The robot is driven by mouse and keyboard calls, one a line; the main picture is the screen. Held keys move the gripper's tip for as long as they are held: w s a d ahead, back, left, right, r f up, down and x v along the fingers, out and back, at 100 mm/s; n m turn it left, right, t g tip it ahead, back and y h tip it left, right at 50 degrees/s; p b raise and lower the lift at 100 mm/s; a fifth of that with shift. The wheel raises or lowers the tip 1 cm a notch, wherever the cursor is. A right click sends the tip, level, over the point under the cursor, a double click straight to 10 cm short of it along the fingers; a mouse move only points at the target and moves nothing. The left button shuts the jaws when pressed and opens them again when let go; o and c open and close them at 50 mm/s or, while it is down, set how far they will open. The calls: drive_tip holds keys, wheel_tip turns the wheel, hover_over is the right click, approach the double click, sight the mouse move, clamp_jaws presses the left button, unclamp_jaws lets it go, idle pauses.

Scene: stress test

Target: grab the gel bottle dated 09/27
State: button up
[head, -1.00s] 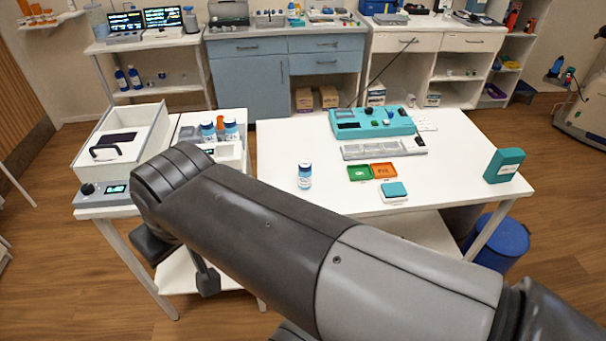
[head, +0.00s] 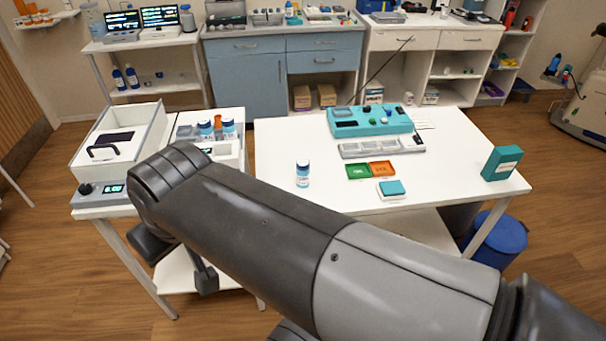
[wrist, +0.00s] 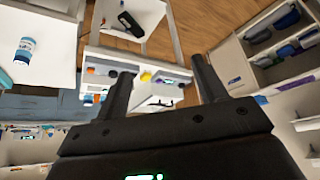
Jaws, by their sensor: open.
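A white bottle with a blue cap and blue label (head: 302,175) stands upright on the white table in the head view. Two similar blue-capped bottles, a left one (head: 206,131) and a right one (head: 228,131), stand in the unit on the left table. No date on any label is readable. In the wrist view a blue-and-white bottle (wrist: 24,50) shows at the left edge on a white surface; I cannot tell which one it is. My gripper (wrist: 160,68) is open and empty, its two dark fingers apart and away from that bottle.
The white table (head: 280,140) also holds a teal device (head: 370,121), a green tray (head: 358,172), an orange tray (head: 383,169), a small teal-topped block (head: 391,188) and a teal box (head: 502,163). A white open-topped box (head: 122,140) stands on the left table. A blue bin (head: 502,240) stands on the floor.

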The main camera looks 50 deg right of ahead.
drive_tip(key=w+d+m+g, duration=0.1)
drive_tip(key=w+d+m, duration=0.6)
drive_tip(key=d+m, duration=0.15)
drive_tip(key=m+g, duration=0.5)
drive_tip(key=m, duration=2.3)
approach(303, 171)
drive_tip(key=shift+d+f, duration=0.4)
drive_tip(key=shift+d, duration=0.1)
drive_tip(key=shift+s+d+f, duration=0.1)
drive_tip(key=shift+d+f, duration=0.1)
drive_tip(key=shift+d, duration=0.05)
wheel_tip(303, 171, down, 5)
drive_tip(key=shift+f, duration=0.15)
drive_tip(key=shift+w+f, duration=0.2)
drive_tip(key=shift+f, duration=0.7)
drive_tip(key=shift+w+f, duration=0.15)
drive_tip(key=shift+f, duration=0.75)
drive_tip(key=shift+w+f, duration=0.2)
drive_tip(key=shift+f, duration=0.7)
